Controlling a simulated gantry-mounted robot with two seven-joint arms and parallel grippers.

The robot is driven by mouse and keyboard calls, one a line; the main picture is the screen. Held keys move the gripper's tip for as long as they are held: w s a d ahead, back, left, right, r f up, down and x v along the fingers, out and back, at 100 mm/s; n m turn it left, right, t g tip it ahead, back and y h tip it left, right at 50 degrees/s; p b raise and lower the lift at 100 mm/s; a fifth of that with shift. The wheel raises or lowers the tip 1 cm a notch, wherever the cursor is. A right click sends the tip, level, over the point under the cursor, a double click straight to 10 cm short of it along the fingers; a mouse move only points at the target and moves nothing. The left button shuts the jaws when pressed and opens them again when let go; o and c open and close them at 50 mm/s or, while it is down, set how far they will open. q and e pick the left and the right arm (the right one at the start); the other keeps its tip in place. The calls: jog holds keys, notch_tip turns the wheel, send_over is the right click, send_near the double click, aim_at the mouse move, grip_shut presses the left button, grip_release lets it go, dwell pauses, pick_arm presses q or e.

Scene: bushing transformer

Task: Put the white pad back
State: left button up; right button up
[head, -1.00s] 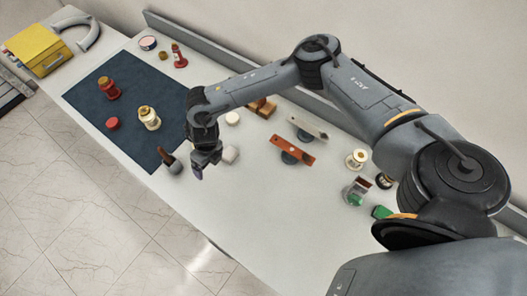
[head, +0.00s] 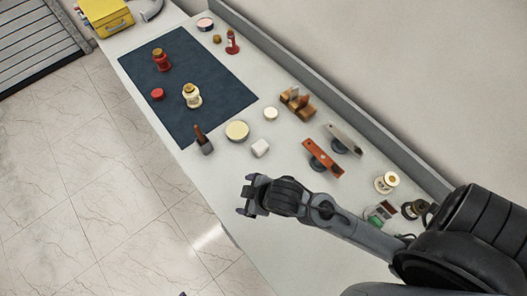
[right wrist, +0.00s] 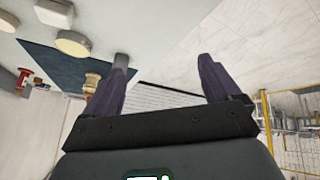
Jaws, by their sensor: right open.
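Three pale things lie on the white table in the head view: a small white block (head: 260,148), a larger cream disc (head: 237,131), and a small white disc (head: 270,113). I cannot tell for sure which is the white pad. The block (right wrist: 54,12) and cream disc (right wrist: 72,43) show there at upper left. My left gripper is not in view.
A dark blue mat (head: 225,85) holds a red bushing (head: 161,60), a red cap (head: 157,94) and a cream bushing (head: 192,96). A brush (head: 203,140) stands at its corner. Wooden blocks (head: 298,102), an orange bar (head: 323,158) and spools (head: 386,182) lie to the right.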

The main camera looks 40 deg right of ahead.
jog(key=s+d+f+m+g+h, duration=0.1)
jog(key=s+d+f+m+g, duration=0.1)
jog(key=s+d+m, duration=0.3)
jog(key=s+d, duration=0.3)
jog(key=shift+d+f+g+h, duration=0.15)
jog(key=shift+d+g+h, duration=0.1)
jog(key=shift+g+h, duration=0.15)
notch_tip(320, 180, up, 14)
jog(key=p, duration=1.4)
jog(key=shift+f, duration=0.1)
